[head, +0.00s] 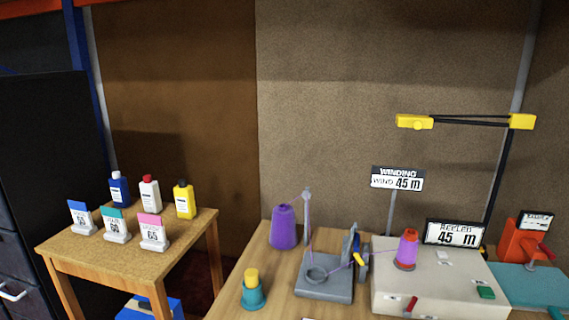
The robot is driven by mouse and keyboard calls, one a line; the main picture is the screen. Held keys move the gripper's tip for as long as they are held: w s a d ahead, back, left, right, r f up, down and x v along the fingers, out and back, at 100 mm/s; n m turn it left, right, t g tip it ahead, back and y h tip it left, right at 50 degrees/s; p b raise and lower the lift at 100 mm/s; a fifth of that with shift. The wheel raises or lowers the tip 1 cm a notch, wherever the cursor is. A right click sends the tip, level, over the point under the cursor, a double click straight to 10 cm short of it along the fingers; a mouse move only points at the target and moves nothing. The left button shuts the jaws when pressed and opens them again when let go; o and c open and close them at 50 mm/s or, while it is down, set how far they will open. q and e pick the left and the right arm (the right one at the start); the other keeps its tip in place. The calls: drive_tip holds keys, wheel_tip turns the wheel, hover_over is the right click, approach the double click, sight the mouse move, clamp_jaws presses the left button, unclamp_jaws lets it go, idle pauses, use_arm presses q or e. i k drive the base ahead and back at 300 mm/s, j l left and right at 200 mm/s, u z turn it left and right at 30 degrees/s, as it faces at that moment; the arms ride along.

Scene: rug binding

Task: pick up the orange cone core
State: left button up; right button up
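A small cone (406,251) stands upright on the pale winding machine (440,290) on the right-hand table. A large purple cone (283,227) stands at the table's back left. A teal piece with a yellow top (251,288) stands at the front left. Neither of my grippers is in view.
A grey guide stand (324,288) with a thin post is left of the machine. Signs read "WINDING 45 m" (397,179) and "REELED 45 m" (456,233). A yellow-ended arm (468,121) hangs above. A side table (130,245) holds bottles and labelled stands.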

sight(407, 254)
drive_tip(key=i+j+z, duration=0.15)
drive_tip(key=j, duration=0.3)
drive_tip(key=i+j+z, duration=0.15)
drive_tip(key=j, duration=0.3)
drive_tip(key=i+j+z, duration=0.15)
drive_tip(key=j, duration=0.3)
drive_tip(key=j+z, duration=0.15)
drive_tip(key=j, duration=0.3)
